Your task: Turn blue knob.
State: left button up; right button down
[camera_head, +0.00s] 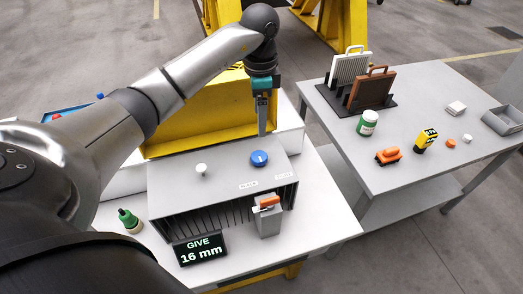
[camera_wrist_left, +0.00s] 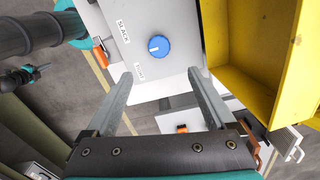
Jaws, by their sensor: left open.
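The blue knob (camera_head: 259,158) is a round dial with a white mark, on top of the grey box (camera_head: 185,180). In the left wrist view the knob (camera_wrist_left: 158,46) lies beyond the fingertips, between their lines, with labels on the panel beside it. My left gripper (camera_head: 262,132) points down just behind the knob, above the box's back edge, apart from the knob. In the left wrist view my left gripper (camera_wrist_left: 163,75) shows two spread fingers with nothing between them.
A white knob (camera_head: 201,169) stands left on the box. An orange-handled switch (camera_head: 268,203) and a display reading "GIVE 16 mm" (camera_head: 201,249) are at its front. A yellow frame (camera_head: 190,115) rises behind. A second table (camera_head: 430,90) at right holds several small objects.

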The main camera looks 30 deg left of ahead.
aim_at(261, 156)
pick_arm(q)
notch_tip(261, 156, down, 14)
jog(key=shift+d+r, duration=0.1)
jog(key=shift+r, duration=0.05)
dwell(0.3)
jog(key=c, duration=1.4)
